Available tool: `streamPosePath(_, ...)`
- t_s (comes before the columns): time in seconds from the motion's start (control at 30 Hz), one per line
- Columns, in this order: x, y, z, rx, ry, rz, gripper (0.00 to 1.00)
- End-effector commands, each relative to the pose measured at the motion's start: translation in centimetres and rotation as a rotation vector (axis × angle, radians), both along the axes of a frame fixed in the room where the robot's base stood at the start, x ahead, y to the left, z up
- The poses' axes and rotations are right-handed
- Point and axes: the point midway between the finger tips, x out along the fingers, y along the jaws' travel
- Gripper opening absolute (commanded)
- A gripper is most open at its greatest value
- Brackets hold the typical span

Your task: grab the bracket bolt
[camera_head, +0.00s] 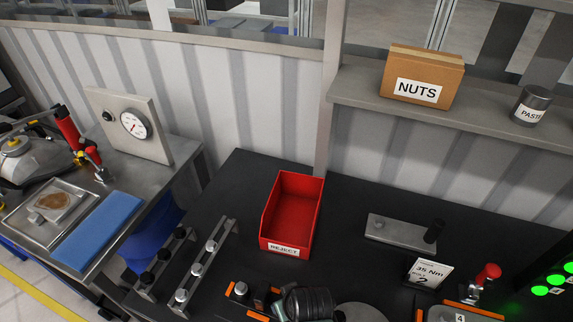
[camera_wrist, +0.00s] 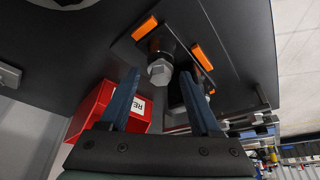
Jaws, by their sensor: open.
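In the wrist view a bolt with a silver hex head and dark collar (camera_wrist: 160,70) stands in a dark fixture (camera_wrist: 232,75) with orange pads; I take it as the bracket bolt. My gripper (camera_wrist: 160,78) is open, its two blue fingers pointing toward the bolt, which appears between the fingertips. I cannot tell how far off it is, and nothing is seen gripped. In the head view a silver-headed bolt (camera_head: 241,288) shows at the fixture's left, beside a dark rounded part of my arm that hides some of the fixture.
A red REJECT bin (camera_head: 290,249) stands behind the fixture; it also shows in the wrist view (camera_wrist: 92,112). Two bolt racks (camera_head: 205,262) lie to the left. A grey plate with a dark post (camera_head: 388,230) and a torque sign (camera_head: 430,273) are to the right. Bench behind the bin is clear.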

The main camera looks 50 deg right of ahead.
Motion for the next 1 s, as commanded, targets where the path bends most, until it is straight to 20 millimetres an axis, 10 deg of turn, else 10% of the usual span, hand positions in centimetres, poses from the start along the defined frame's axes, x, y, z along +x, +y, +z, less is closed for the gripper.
streamPosePath(0.17,0.03,-0.01,0.00,0.000,-0.001,0.000,0.64)
streamPosePath(0.53,0.01,0.01,0.01,0.000,0.000,0.000,0.00)
streamPosePath(1.0,0.08,-0.03,0.59,-0.001,-0.002,0.001,0.00)
